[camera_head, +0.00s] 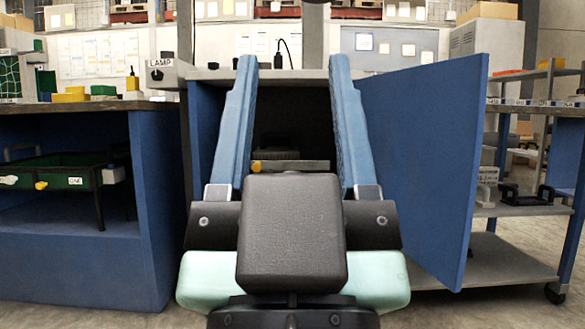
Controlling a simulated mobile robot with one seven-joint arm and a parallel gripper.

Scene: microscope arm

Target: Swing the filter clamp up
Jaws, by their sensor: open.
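My gripper (293,62) fills the middle of the view, pointing away from me. Its two long blue fingers are spread wide apart with nothing between them. They stand in front of a blue cabinet's dark opening. Inside, between the fingers, a dark blocky thing (277,153) sits above a pale bar (295,166) with a yellow end at its left. I cannot tell whether either belongs to a microscope or to the filter clamp. No filter clamp can be clearly made out. My gripper's black body hides the lower part of the opening.
The blue cabinet door (420,165) stands open at the right. A blue bench (150,200) with a green tray (55,172) is at the left. A grey wheeled cart (520,250) stands behind the door. A box marked LAMP (163,74) is at the upper left.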

